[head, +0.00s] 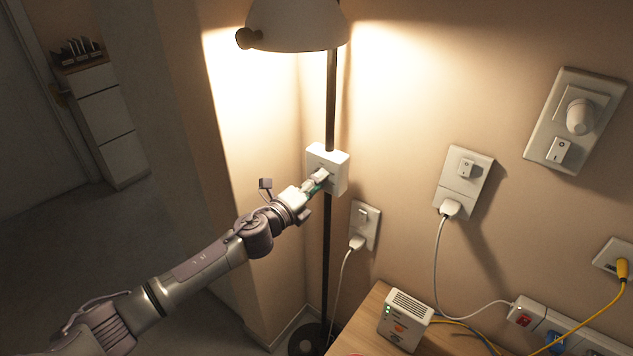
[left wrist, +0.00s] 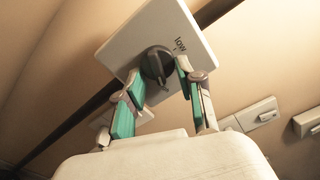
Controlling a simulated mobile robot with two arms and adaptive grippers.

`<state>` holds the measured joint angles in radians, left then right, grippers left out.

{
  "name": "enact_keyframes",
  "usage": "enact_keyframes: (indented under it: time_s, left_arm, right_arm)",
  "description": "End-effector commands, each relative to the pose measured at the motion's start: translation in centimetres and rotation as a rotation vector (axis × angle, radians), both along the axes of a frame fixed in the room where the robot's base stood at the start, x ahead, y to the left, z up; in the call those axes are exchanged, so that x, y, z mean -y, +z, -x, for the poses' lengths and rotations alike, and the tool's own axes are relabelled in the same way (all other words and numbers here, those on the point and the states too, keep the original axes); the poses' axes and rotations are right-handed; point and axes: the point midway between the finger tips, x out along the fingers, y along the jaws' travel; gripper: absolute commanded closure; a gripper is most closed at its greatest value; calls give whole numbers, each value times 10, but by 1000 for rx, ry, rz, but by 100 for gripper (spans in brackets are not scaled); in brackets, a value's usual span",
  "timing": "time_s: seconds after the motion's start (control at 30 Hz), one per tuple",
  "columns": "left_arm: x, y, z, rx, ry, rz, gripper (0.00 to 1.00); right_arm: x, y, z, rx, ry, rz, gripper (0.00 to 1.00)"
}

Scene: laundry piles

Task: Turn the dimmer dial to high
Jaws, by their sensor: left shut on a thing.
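The dimmer box (head: 338,160) is a white square unit on the dark pole of the lit lamp. In the left wrist view its white face (left wrist: 135,38) carries a dark round dial (left wrist: 157,62) and the printed word LOW beside it. My left gripper (head: 318,181) reaches the box from the left in the head view. In the left wrist view its green-padded fingers (left wrist: 159,76) are on either side of the dial, shut on it. The gripper hides the dial in the head view. I cannot tell which way the dial points. My right gripper is not in view.
A wall plate (head: 548,150) with a white knob and a switch is at the upper right. Plugged sockets (head: 473,166), cables, a white router (head: 405,319) and a wooden table (head: 366,322) lie right of the pole. Open floor (head: 60,260) is at the left.

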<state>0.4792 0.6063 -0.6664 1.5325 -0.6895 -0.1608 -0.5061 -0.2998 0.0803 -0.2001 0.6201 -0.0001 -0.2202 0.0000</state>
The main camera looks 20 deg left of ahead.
Motion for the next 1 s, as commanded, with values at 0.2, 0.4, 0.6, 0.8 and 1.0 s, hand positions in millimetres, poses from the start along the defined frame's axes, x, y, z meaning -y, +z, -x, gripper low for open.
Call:
enact_keyframes:
  time_s: [0.2,0.4,0.6,0.8,1.0]
  left_arm:
    - [0,-2,0,34,-2,-99,98]
    - [0,-3,0,49,-2,-145,98]
    - [0,-3,0,54,-2,-158,98]
    - [0,-4,0,54,-2,-158,98]
    - [0,-3,0,54,-2,-157,45]
  right_arm:
    - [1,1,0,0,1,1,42]
    - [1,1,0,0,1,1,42]
    - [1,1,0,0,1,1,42]
    - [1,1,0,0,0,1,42]
    - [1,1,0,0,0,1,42]
